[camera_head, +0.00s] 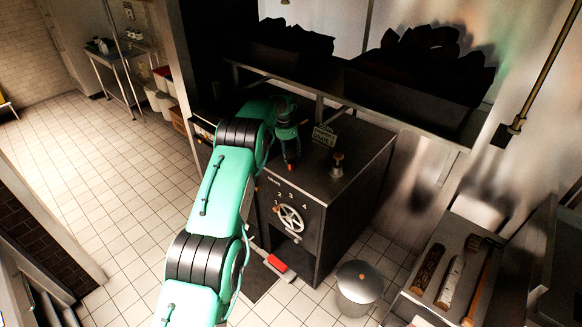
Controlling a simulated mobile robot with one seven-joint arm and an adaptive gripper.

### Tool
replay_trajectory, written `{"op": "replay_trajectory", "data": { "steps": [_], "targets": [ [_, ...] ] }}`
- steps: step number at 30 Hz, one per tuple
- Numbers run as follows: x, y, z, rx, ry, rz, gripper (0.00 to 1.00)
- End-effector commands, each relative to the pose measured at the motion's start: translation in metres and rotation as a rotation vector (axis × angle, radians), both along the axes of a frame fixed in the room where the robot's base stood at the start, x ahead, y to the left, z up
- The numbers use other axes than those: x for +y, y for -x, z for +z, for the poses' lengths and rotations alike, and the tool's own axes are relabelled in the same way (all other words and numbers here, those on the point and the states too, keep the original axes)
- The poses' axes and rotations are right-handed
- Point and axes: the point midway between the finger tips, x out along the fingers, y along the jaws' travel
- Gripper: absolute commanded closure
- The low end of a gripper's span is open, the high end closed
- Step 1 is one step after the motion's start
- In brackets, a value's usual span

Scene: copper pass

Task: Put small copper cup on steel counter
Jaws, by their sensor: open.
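My gripper (290,164) reaches over the left part of the top of a dark metal cabinet (362,168). It points down, open, with nothing visible between its fingers. A small brassy, cup-like object (337,166) stands upright on that top, to the right of my gripper and apart from it. It may be the small copper cup, but it is too small to be sure. A steel counter (418,284) is at the lower right, with several long-handled tools lying on it.
A small sign (324,135) stands behind my gripper. The cabinet front has a handwheel (290,218). A dark shelf (340,84) with black bins hangs above the cabinet's back. A lidded metal bin (359,286) and a red-headed tool (277,264) are on the tiled floor.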

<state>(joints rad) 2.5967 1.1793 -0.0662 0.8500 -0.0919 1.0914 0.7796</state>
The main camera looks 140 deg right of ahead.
Motion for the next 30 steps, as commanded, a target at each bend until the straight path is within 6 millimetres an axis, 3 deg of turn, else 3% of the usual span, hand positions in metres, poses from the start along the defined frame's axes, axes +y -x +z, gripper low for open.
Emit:
{"op": "replay_trajectory", "data": {
  "steps": [20,30],
  "targets": [
    [0.0,0.002,-0.015,0.0,0.0,0.0,0.47],
    [0.001,0.007,-0.048,-0.001,-0.001,0.0,0.47]
  ]
}}
